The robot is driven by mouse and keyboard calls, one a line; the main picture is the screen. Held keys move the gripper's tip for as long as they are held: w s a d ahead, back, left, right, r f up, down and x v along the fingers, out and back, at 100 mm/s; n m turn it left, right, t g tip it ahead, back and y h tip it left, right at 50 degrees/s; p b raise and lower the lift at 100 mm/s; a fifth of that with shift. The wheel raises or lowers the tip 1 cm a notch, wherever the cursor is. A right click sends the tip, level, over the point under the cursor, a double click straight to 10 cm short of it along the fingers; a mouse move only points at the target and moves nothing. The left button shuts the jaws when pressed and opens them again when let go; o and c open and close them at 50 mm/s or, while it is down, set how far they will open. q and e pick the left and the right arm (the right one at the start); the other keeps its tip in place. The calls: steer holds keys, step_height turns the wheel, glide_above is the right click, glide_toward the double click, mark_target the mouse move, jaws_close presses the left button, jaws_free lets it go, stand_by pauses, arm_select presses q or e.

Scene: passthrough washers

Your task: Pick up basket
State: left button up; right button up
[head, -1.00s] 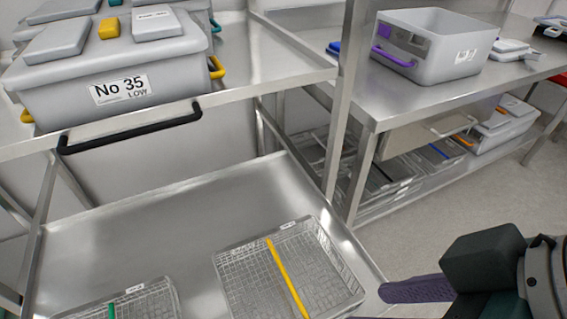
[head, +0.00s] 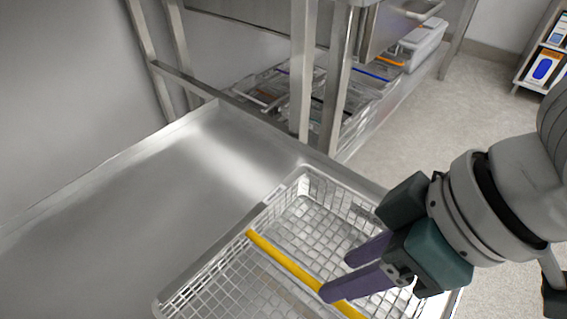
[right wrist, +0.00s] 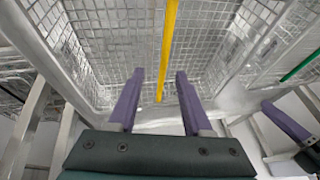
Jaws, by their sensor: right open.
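A wire mesh basket (head: 312,180) with a yellow handle bar (head: 282,257) across it sits on a steel shelf. My right gripper (head: 337,277) is open over the basket, its purple fingers pointing at the bar. In the right wrist view, the yellow bar (right wrist: 168,40) lies in the gap between the open fingertips (right wrist: 160,73), and the mesh basket (right wrist: 100,45) is beyond them. I cannot tell if a finger touches the bar. Another purple-fingered gripper, my left (right wrist: 287,124), shows partly at the right edge of the right wrist view; its opening is unclear.
The steel shelf (head: 110,215) is bare left of the basket. Steel table legs (head: 335,95) stand just behind it. More baskets (head: 350,90) sit on a low rack beyond. A green bar (right wrist: 302,66) on a neighbouring basket shows in the right wrist view.

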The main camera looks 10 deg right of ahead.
arm_select(q)
step_height(320, 180, down, 4)
steer(key=b, duration=0.3)
steer(key=shift+r, duration=0.15)
arm_select(e)
glide_above(313, 292)
steer(key=s, duration=0.2)
steer(key=f, duration=0.5)
steer(key=shift+w+a+f, duration=0.1)
steer(key=shift+w+f, duration=0.15)
steer(key=shift+f, duration=0.05)
arm_select(q)
steer(key=shift+a+r, duration=0.1)
steer(key=shift+a, duration=0.05)
arm_select(e)
jaws_close()
